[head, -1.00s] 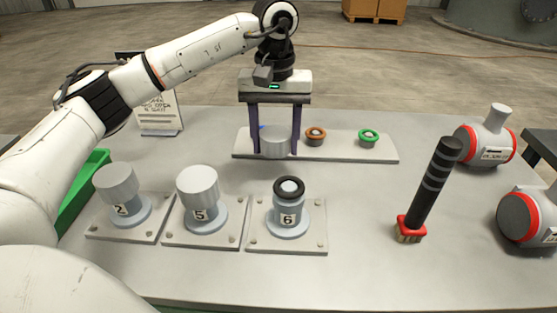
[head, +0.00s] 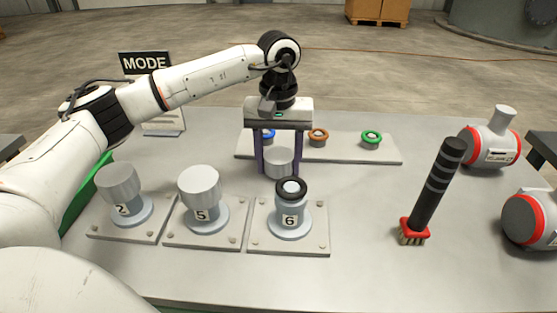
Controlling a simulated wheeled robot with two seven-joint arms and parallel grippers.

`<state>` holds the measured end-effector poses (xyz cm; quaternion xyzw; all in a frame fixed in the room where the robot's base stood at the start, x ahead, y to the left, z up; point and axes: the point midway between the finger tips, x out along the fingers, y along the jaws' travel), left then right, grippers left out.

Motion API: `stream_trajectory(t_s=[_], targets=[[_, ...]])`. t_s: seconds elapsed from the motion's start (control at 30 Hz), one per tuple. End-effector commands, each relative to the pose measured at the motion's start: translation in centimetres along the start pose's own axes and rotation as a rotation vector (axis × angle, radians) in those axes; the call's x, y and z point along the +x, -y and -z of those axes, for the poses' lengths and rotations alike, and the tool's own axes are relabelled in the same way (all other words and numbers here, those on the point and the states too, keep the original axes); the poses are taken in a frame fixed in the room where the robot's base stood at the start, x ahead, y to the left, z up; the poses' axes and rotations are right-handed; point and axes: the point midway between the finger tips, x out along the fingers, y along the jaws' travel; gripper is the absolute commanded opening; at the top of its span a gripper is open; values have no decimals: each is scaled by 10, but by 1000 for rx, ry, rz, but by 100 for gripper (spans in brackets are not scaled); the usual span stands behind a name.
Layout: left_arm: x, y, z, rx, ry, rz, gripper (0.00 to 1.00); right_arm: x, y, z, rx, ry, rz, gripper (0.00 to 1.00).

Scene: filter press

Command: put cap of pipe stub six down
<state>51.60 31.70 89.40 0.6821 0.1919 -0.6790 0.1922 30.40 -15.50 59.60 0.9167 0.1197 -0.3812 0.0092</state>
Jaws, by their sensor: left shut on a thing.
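My left gripper (head: 280,168) comes in from above with its two dark fingers pointing down. It is shut on a grey cylindrical cap (head: 279,162), held just behind pipe stub six. Pipe stub six (head: 290,219) stands on a square bolted plate, labelled 6, with a black ring (head: 291,189) around its open top. The exact gap between the held cap and the table cannot be told. My right gripper is not in view.
A black-handled brush (head: 433,190) stands at right. Two grey vessels with red bands (head: 490,145) are at the right edge. A MODE sign (head: 146,63) stands behind my arm.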

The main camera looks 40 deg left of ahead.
Motion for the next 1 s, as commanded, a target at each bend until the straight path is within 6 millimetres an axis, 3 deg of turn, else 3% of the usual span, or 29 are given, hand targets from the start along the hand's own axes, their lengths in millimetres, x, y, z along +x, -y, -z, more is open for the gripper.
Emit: stream_trajectory(t_s=[0.17, 0.2, 0.3, 0.77, 1.0], targets=[[7, 0, -1, 0, 4, 3, 32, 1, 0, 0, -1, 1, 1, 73], [8, 0, -1, 0, 5, 3, 55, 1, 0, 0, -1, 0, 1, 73], [9, 1, -2, 0, 7, 7, 70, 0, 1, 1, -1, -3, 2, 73], [10, 6, -1, -7, 10, 17, 70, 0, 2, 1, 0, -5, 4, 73], [-16, 3, 0, -5, 4, 11, 70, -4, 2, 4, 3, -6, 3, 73]])
